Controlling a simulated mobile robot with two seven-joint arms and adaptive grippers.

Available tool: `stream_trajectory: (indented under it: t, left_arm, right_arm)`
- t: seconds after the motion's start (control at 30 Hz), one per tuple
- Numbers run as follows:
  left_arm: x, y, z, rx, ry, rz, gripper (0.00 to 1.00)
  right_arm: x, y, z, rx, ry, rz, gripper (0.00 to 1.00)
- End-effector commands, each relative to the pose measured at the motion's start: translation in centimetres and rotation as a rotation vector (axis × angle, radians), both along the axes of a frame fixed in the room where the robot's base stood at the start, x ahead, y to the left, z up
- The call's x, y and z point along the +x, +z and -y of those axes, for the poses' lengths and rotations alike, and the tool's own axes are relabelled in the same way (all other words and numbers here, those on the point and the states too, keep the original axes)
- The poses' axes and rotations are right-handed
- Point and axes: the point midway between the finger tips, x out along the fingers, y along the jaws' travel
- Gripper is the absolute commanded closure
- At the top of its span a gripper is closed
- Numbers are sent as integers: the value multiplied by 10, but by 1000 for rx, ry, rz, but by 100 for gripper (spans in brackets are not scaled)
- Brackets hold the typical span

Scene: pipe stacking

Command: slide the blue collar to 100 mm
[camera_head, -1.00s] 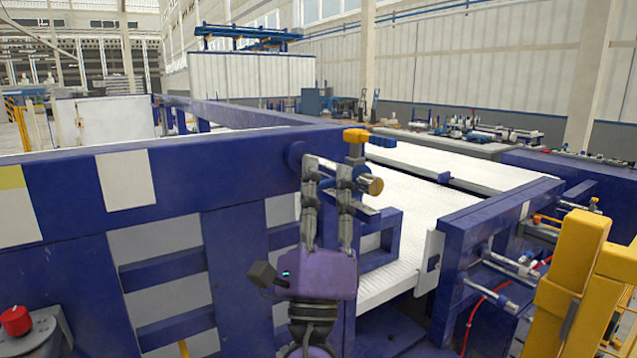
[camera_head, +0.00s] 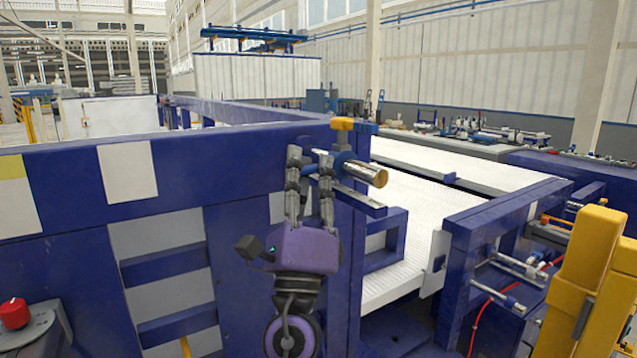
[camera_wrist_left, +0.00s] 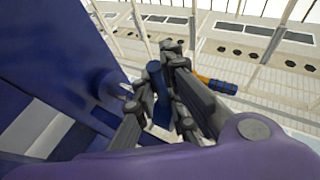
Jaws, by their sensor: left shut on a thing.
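The blue collar (camera_wrist_left: 158,95) shows as a dark blue upright part between the finger pads in the left wrist view. In the head view a little of it shows between the fingertips. My left gripper (camera_head: 310,162) is shut on the collar, with one finger on each side; it also shows in the left wrist view (camera_wrist_left: 155,108). A shiny silver rod (camera_head: 358,172) with a brass-coloured end sticks out to the right of the fingers. The far part of the rod is hidden behind the fingers. I see no scale marks clearly. My right gripper is not in view.
A yellow-capped blue handle (camera_head: 342,124) sits just above the rod. A blue machine frame (camera_head: 230,155) stands close behind the gripper. A white conveyor bed (camera_head: 415,200) lies to the right. A yellow post (camera_head: 583,270) stands at the front right.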

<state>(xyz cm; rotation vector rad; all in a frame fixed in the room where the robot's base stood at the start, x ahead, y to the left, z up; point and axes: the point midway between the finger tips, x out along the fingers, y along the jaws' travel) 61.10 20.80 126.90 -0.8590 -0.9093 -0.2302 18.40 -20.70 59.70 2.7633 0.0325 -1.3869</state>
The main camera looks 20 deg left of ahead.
Motion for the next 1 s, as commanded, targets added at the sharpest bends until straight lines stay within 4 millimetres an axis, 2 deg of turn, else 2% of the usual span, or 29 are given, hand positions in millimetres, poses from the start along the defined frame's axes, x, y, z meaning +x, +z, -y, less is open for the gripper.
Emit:
stream_trajectory:
  t: [0.27, 0.3, 0.4, 0.43, 0.77, 0.87, 1.0]
  left_arm:
    - [1, -1, -2, 1, 6, -4, 100]
    - [1, -1, -1, 1, 6, -4, 84]
    - [1, -1, -1, 0, 4, -4, 71]
    - [1, -1, -1, 0, 4, -4, 70]
    - [0, -3, -1, -1, 2, -4, 70]
    - [-6, -11, 1, 0, 2, -6, 70]
    - [-22, -32, 5, 4, 3, -8, 70]
  right_arm:
    - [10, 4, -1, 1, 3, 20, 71]
    - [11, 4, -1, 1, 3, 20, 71]
    - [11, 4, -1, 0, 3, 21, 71]
    - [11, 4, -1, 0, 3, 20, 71]
    - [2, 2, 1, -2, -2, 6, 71]
    - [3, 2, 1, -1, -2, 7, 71]
    - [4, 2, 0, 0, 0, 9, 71]
